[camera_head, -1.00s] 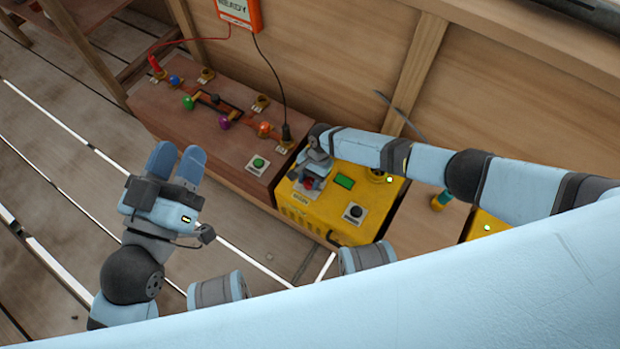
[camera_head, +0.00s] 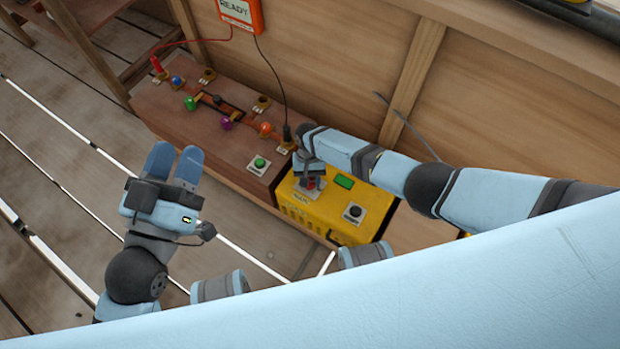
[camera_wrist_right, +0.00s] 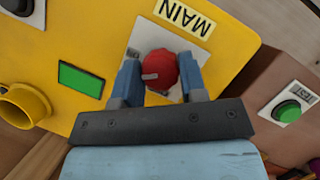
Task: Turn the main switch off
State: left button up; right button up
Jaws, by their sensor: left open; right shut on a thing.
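The main switch is a red knob (camera_wrist_right: 159,70) with a pale pointer mark, on a light plate below a MAIN label (camera_wrist_right: 184,17) on the yellow box (camera_head: 325,216). In the right wrist view the pointer lies roughly crosswise, toward the left. My right gripper (camera_wrist_right: 160,82) is shut on the red knob, one blue finger on each side. In the head view it is over the box's plate (camera_head: 311,182) and partly hides the knob. My left gripper (camera_head: 174,165) is open and empty, above the floor left of the box.
A green indicator (camera_head: 344,182) and a black button (camera_head: 354,212) are on the yellow box. A wooden bench (camera_head: 190,125) with coloured knobs and a green TEST button (camera_head: 259,163) adjoins it. An orange READY display (camera_head: 240,12) hangs above, with cables.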

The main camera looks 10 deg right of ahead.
jog(key=n+h, duration=0.1)
jog(key=n, duration=0.2)
jog(key=shift+a+n+h, duration=0.1)
jog(key=shift+n+h, duration=0.2)
jog(key=shift+n, duration=0.1)
jog(key=n+h, duration=0.1)
jog(key=n, duration=0.1)
jog(key=shift+n, duration=0.3)
jog(key=shift+n+t+h+p, duration=0.3)
jog(key=shift+n, duration=0.6)
jog(key=shift+n+t, duration=0.3)
jog(key=shift+n, duration=0.6)
pick_arm(q)
jog(key=shift+w+a+f+g+y, duration=0.15)
jog(key=shift+f+g+y, duration=0.2)
jog(key=shift+f, duration=0.5)
pick_arm(e)
jog(key=shift+n+h, duration=0.3)
jog(key=shift+n, duration=0.1)
pick_arm(q)
jog(key=shift+r, duration=0.15)
pick_arm(e)
jog(key=shift+a, duration=0.1)
pick_arm(q)
jog(key=shift+a, duration=0.1)
pick_arm(e)
jog(key=o, duration=0.9)
